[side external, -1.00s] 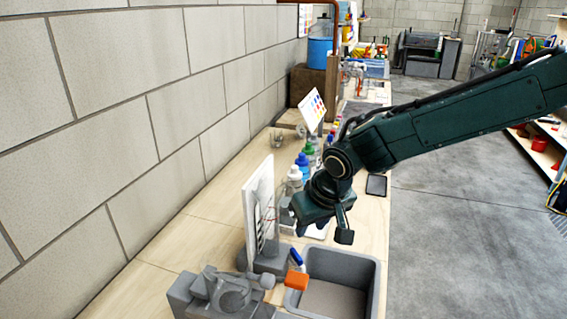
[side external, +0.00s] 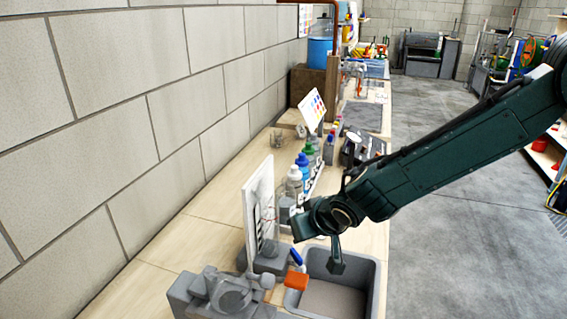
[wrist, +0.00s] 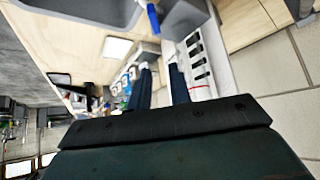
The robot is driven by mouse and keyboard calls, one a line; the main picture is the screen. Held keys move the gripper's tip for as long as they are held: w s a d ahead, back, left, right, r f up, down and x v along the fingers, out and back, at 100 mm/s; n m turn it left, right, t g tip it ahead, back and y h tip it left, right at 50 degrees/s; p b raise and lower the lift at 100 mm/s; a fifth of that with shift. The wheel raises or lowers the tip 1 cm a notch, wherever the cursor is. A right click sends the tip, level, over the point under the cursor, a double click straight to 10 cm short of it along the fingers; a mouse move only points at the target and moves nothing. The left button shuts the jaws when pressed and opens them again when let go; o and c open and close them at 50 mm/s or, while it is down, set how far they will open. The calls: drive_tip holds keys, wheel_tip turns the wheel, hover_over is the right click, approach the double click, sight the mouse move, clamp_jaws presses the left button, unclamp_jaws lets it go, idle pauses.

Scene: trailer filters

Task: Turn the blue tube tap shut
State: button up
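The blue tube tap (side external: 297,257) shows in the side view as a small blue lever. In the wrist view a blue lever (wrist: 153,18) is near the top edge, next to the basin. My gripper (side external: 318,245) hangs above the basin's far side, a little above and to the right of the blue tap, and does not appear to touch it. The wrist view shows my gripper's two fingers (wrist: 159,70) apart, with nothing held between them.
The grey basin (side external: 373,290) sits at the bench's front. A white upright panel (side external: 258,205) stands left of my gripper. Several bottles (side external: 303,165) line the bench behind. A grey machine (side external: 215,295) is at the near left. The concrete wall (side external: 140,130) runs along the left.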

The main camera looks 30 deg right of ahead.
sight(297, 254)
drive_tip(key=shift+w+f+t, duration=0.15)
drive_tip(key=shift+f+t, duration=0.1)
drive_tip(key=shift+t, duration=0.25)
drive_tip(key=shift+f, duration=0.1)
drive_tip(key=f, duration=0.5)
drive_tip(key=w+f, duration=0.1)
drive_tip(key=f, duration=0.1)
drive_tip(key=shift+f, duration=0.4)
drive_tip(key=shift+x, duration=0.8)
drive_tip(key=shift+c, duration=0.2)
clamp_jaws()
